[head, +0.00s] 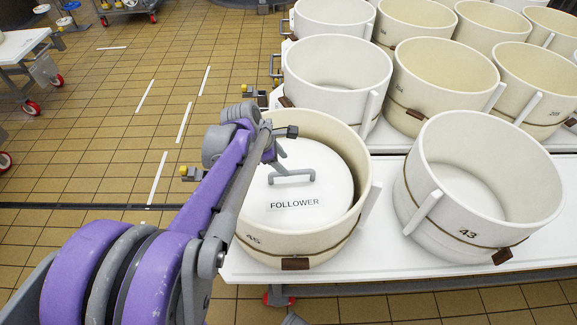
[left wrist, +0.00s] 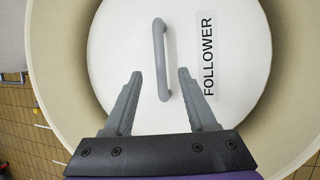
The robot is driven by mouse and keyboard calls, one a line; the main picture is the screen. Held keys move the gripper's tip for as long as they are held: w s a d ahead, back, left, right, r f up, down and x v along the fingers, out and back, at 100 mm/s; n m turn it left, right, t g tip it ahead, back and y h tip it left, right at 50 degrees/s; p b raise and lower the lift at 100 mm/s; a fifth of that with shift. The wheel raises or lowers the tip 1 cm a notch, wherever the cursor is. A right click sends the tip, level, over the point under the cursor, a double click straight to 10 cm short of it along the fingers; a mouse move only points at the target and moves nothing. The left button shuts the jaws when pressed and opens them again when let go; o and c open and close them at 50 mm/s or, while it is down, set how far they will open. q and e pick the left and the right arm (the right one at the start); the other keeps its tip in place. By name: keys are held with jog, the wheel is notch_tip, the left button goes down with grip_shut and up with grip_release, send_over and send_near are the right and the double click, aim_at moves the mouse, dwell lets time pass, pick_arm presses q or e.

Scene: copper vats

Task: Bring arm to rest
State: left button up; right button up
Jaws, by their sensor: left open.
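My left arm reaches in from the left in the head view, and its gripper (head: 284,143) is over the vat marked 45 (head: 257,246). A round white lid labelled FOLLOWER (head: 315,220) lies inside this vat, with a grey bar handle (head: 292,176) on top. In the left wrist view the gripper (left wrist: 159,75) is open and empty. The handle (left wrist: 160,60) shows between and beyond its fingertips, with a gap on both sides. The fingers appear to be above the handle, not touching it. My right gripper is not in view.
Vat 43 (head: 465,235) stands open to the right on the same white table (head: 390,210). Several more cream vats stand in rows behind. The tiled floor (head: 110,150) at left is mostly clear, with a wheeled table (head: 22,47) at the far left edge.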

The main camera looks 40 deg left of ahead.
pick_arm(q)
jog(key=s+d+r+m+p, duration=0.3)
jog(key=d+m, duration=0.3)
jog(key=m, duration=0.3)
jog(key=s+d+r+m+y+p, duration=0.1)
jog(key=s+d+r+m+p, duration=0.1)
jog(key=s+d+m+p, duration=0.2)
jog(key=s+d+r+m+p, duration=0.3)
jog(key=s+d+m, duration=0.3)
jog(key=m, duration=0.7)
jog(key=shift+s+d+r+m+t+y+p, duration=0.35)
jog(key=shift+d+p, duration=0.2)
jog(key=shift+d, duration=0.65)
jog(key=shift+s+a, duration=0.1)
